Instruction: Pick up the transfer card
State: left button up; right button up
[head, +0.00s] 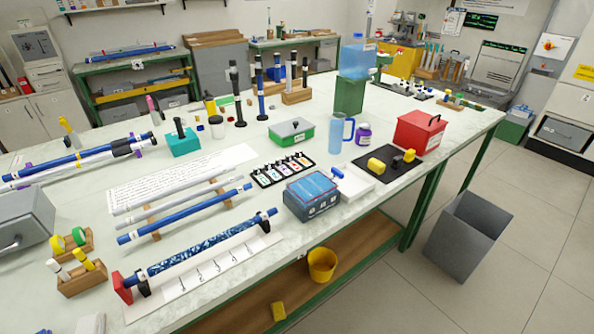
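No item is readably labelled as the transfer card, so I cannot tell which one it is. A black tray (255,181) near the middle of the bench holds several small white cards (284,169) with coloured marks. A long white sheet (180,181) with rows of dark writing lies flat to its left, partly under pale rods. A white strip with marks (213,271) lies at the front edge beside a blue patterned rod (205,246) on supports. Neither of my grippers is in view.
A blue-topped box (312,196) stands close to the card tray on the front side. Blue rods (185,214) lie left. A grey bin (468,235) stands on the floor.

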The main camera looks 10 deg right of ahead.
aim_at(288, 158)
jog(key=i+l+u, duration=0.4)
jog(key=l+u, duration=0.2)
jog(key=l, duration=0.25)
jog(key=i+l+u, duration=0.15)
jog(key=l+u, duration=0.15)
jog(key=l, duration=0.15)
jog(key=i+l+u, duration=0.1)
jog(key=l+u, duration=0.2)
jog(key=l, duration=0.2)
jog(key=l+u, duration=0.3)
jog(key=l, duration=0.25)
